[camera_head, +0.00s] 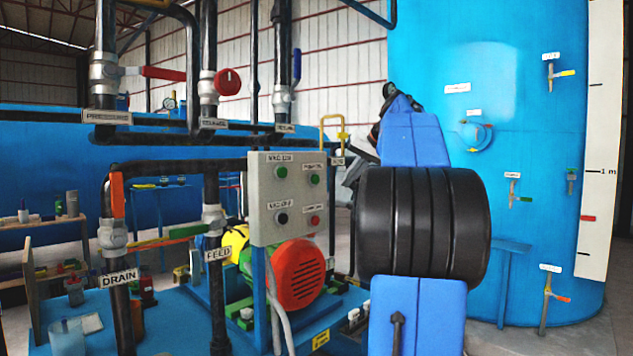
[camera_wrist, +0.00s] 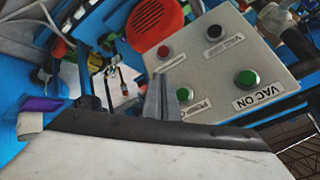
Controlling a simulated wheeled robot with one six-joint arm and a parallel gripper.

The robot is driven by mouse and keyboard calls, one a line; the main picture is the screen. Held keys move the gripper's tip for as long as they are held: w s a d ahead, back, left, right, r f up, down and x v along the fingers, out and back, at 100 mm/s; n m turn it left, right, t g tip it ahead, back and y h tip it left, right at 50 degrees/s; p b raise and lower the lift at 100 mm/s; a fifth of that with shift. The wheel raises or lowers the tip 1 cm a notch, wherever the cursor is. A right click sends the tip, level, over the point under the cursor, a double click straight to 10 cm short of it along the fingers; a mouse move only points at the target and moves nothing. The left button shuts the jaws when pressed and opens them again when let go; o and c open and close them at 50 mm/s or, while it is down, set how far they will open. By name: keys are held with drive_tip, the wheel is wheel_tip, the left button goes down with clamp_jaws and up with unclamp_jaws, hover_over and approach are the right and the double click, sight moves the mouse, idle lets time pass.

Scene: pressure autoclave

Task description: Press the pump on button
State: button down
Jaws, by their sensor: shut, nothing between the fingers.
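The grey control box (camera_head: 258,210) stands in the middle of the head view and carries several labelled buttons. The green pump on button (camera_head: 314,179) is at its upper right. In the wrist view the pump on button (camera_wrist: 184,94) is just right of my gripper (camera_wrist: 158,84), and its label is partly covered by the gripper. My gripper is shut and empty. It appears close to the box, beside the button; I cannot tell whether it touches the panel. In the head view my arm hides much of the gripper.
The green vac on button (camera_head: 281,172), black vac off button (camera_head: 282,218) and red button (camera_head: 315,220) share the panel. An orange motor cover (camera_head: 297,272) sits below it. Pipes with the feed valve (camera_head: 213,217) stand left, and a blue tank (camera_head: 480,80) stands right.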

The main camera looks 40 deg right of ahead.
sight(315, 179)
drive_tip(key=w, duration=0.8)
drive_tip(key=shift+w+a, duration=0.35)
drive_tip(key=shift+w, duration=0.05)
idle(2.0)
drive_tip(key=shift+w, duration=0.4)
